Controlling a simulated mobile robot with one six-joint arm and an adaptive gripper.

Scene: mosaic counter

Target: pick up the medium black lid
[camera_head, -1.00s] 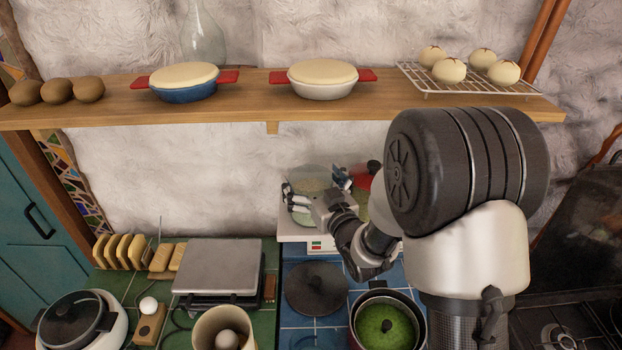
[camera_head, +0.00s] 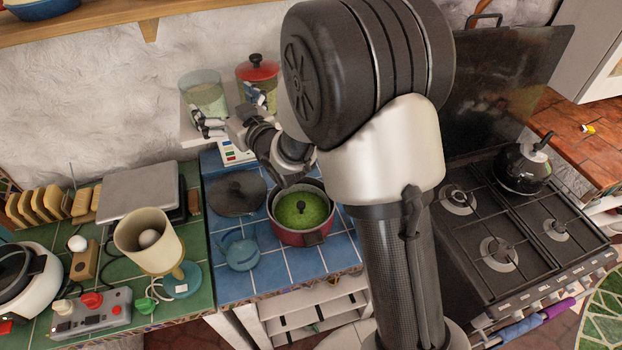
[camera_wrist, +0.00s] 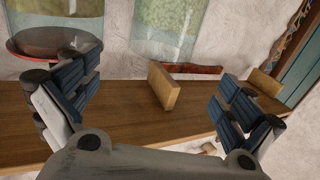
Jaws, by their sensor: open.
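Another black lid (camera_head: 14,268) sits on the white cooker at the far left; I cannot tell sizes surely. My gripper (camera_head: 232,109) is open and empty, above and behind the flat lid, in front of the glass jars. In the wrist view my gripper (camera_wrist: 155,88) shows its fingers wide apart with nothing between them. No black lid shows clearly in that view.
A glass jar (camera_head: 204,99) and a red-lidded jar (camera_head: 258,71) stand behind.

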